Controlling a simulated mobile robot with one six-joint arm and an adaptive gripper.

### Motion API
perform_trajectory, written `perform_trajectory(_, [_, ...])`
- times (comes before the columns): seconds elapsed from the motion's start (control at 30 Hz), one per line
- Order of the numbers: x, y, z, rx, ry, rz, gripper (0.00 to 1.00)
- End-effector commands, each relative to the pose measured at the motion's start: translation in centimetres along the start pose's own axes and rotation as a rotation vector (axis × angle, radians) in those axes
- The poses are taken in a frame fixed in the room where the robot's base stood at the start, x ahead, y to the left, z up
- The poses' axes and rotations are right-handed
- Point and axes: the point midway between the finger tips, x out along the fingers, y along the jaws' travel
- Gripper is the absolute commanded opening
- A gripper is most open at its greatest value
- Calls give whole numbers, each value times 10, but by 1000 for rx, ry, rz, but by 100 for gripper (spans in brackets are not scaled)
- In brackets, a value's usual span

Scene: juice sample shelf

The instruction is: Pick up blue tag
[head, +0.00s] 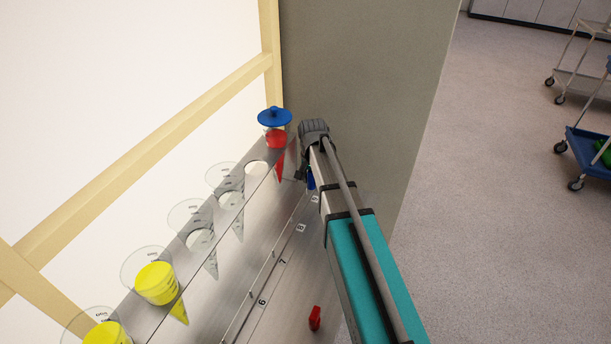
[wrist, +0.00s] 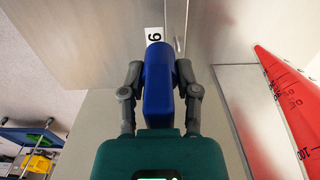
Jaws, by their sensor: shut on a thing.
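The blue tag (wrist: 158,88) is an upright blue block in the middle of the wrist view. My gripper (wrist: 158,76) is shut on it, with one dark finger on each side. In the head view only a small part of the blue tag (head: 310,180) shows beside my arm. My gripper (head: 304,168) is largely hidden there behind its own wrist. The tag is close to the label strip at the right end of the shelf; I cannot tell whether it touches the shelf.
A red-filled cone (head: 277,140) under a blue lid (head: 274,117) stands just left of my gripper. Empty cones and yellow-filled cones (head: 157,284) line the rack. A red tag (head: 315,318) is on the lower shelf. A grey panel (head: 360,80) stands behind; open floor lies right.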

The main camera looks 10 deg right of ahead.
Motion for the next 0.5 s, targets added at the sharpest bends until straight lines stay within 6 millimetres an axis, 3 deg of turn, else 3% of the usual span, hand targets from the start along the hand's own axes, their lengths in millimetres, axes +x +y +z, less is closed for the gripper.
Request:
perform_trajectory(0.03, [-13, 6, 5, 0, 0, 0, 1])
perform_trajectory(0.2, [-32, 19, 15, 0, 0, 0, 1])
perform_trajectory(0.5, [-55, 65, 51, 1, 0, 0, 1])
